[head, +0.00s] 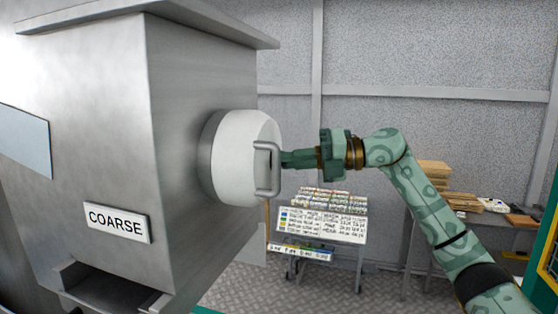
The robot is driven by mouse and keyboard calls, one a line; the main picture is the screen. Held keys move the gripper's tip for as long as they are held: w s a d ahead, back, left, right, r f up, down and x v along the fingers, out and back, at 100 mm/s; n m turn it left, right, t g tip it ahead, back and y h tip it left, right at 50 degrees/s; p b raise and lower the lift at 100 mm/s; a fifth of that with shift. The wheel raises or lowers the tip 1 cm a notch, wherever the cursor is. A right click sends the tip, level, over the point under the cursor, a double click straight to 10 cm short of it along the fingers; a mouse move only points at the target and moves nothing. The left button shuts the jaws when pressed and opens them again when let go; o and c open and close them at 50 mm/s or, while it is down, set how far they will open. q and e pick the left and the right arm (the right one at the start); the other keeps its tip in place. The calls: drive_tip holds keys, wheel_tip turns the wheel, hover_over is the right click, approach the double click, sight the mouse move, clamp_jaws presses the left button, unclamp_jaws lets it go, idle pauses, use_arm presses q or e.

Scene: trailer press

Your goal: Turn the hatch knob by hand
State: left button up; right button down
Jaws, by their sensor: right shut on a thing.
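The hatch knob (240,158) is a thick white disc on a grey collar, on the right side of a large metal machine (200,80). A grey bar handle (268,184) stands upright on its face. My right gripper (284,159) comes in from the right, level with the middle of the knob. Its fingers are shut on the handle; their very tips are partly hidden at the bar. My left gripper is not in view.
A label reading COARSE (118,222) is on the machine front, above an open chute (110,290). A rack with a printed board (322,225) stands behind, below my right arm. A bench with stacked boards (462,203) is at the right. Grey walls close the back.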

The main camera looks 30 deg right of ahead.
drive_tip(key=shift+f+n, duration=0.1)
drive_tip(key=shift+n, duration=0.2)
drive_tip(key=shift+h, duration=0.3)
